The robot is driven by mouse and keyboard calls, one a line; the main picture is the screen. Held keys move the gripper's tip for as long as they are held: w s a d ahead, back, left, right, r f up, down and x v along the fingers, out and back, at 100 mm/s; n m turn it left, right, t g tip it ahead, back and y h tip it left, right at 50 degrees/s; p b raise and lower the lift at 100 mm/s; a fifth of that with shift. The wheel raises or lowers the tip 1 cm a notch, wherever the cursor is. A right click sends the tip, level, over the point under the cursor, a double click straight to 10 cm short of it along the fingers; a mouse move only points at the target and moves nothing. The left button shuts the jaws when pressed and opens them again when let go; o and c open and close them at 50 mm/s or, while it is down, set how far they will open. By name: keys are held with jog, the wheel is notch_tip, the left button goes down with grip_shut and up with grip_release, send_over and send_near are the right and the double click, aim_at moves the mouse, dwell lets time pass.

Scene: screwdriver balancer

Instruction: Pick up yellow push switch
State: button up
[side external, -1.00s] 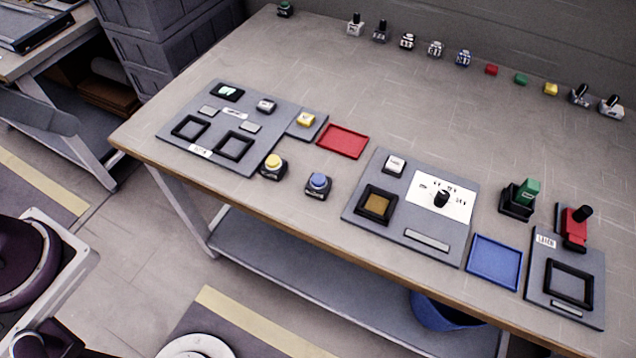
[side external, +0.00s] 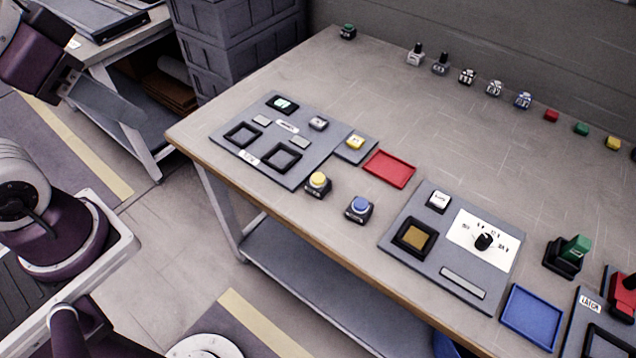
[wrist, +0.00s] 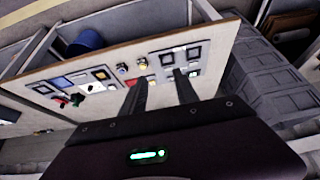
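A yellow push switch (side external: 318,182), a round yellow button on a black base, stands on the table near its front edge. It stands left of a similar blue push switch (side external: 360,207). My gripper (wrist: 160,76) shows in the wrist view with its two fingers apart and nothing between them. In the side view the end of my arm is at the upper left, off the table and well away from the switch.
A red tray (side external: 389,168) lies behind the two switches. Grey panels (side external: 222,140) with black frames and buttons lie to the left and right. A blue tray (side external: 531,317) is at the front right. Small parts line the back. The middle of the table is clear.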

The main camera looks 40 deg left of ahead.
jog(key=o, duration=0.6)
